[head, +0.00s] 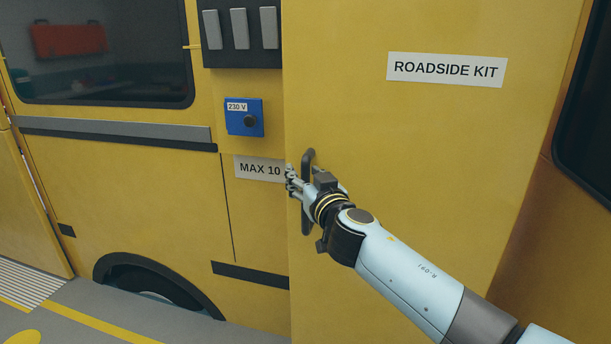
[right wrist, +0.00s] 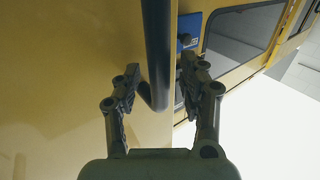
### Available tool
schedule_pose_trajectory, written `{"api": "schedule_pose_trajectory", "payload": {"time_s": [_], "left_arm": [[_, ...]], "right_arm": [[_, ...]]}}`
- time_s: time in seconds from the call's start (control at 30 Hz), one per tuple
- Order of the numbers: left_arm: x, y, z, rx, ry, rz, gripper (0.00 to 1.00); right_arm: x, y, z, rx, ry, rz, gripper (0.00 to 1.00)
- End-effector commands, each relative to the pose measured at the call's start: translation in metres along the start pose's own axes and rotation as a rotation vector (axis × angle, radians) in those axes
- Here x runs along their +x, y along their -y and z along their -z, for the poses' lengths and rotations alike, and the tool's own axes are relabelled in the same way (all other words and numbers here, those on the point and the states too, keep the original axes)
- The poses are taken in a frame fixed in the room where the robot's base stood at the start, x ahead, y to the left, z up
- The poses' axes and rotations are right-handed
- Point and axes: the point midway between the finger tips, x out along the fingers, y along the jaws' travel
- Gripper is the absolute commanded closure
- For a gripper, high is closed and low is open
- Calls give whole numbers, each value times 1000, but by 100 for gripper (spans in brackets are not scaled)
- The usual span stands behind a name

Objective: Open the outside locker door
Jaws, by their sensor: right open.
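The locker door (head: 430,160) is a tall yellow panel labelled ROADSIDE KIT. Its left edge stands in front of the vehicle's side and covers the end of the MAX 10 label, so it appears swung out. A dark upright bar handle (head: 308,157) is near that edge. My right gripper (head: 291,182) is at the handle, partly in front of it. In the right wrist view, the handle (right wrist: 157,50) shows between the two spread fingers of the open gripper (right wrist: 160,72). Whether a finger touches it I cannot tell. My left gripper is out of view.
A blue 230 V socket box (head: 244,117) and a MAX 10 label (head: 258,169) are on the yellow side wall left of the door. A wheel arch (head: 150,264) is low on the left. Grey floor with yellow lines (head: 70,315) lies below.

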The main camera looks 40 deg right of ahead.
Motion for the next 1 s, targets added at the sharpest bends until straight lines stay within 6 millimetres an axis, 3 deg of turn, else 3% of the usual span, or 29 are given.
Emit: {"api": "schedule_pose_trajectory", "payload": {"time_s": [0.1, 0.43, 1.0], "left_arm": [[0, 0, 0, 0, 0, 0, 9], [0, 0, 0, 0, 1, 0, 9], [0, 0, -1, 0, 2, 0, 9]], "right_arm": [[0, 0, 0, 0, 0, 0, 59], [0, 0, 0, 0, 1, 0, 100], [-1, 0, -1, -1, 2, -1, 100]]}}
